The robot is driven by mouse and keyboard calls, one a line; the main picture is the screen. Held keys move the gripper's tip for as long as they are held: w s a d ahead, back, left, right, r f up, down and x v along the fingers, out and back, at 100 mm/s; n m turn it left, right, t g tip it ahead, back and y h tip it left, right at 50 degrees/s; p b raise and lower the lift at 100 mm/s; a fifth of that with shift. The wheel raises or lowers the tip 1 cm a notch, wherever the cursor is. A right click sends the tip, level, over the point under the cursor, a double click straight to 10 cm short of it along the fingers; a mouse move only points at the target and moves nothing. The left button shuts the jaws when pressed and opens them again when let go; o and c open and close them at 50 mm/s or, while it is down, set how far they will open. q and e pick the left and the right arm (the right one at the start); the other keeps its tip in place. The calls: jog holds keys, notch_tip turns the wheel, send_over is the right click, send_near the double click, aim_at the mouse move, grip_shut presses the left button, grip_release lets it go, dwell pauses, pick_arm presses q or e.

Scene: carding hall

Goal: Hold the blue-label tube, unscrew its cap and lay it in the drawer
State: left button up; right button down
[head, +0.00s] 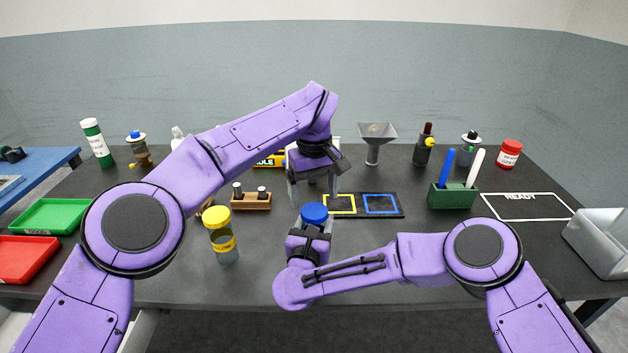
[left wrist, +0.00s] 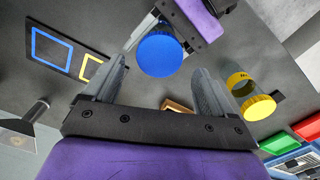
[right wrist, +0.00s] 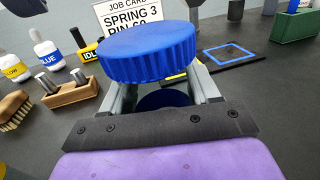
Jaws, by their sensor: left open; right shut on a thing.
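The blue-label tube stands upright in my right gripper (head: 312,232), which is shut on it at the front middle of the bench. Its ribbed blue cap (head: 314,213) is on top, large in the right wrist view (right wrist: 148,55). A blue patch of the tube (right wrist: 163,100) shows between the right fingers; most of its body is hidden. My left gripper (head: 313,190) is open, pointing down just above and behind the cap. In the left wrist view the cap (left wrist: 160,52) lies beyond the open fingertips, apart from them. A pale piece (head: 140,328) under the bench's left front edge may be the drawer.
A yellow-capped tube (head: 221,236) stands left of my right gripper. A wooden block with pegs (head: 251,201) and a mat with yellow and blue squares (head: 403,211) lie behind. Green (head: 52,216) and red (head: 28,260) trays are left; a grey bin (head: 600,243) is right.

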aim_at(314, 210)
pick_arm(q)
notch_tip(314, 210, down, 5)
jog(key=shift+r, duration=0.15)
jog(key=shift+c, duration=0.3)
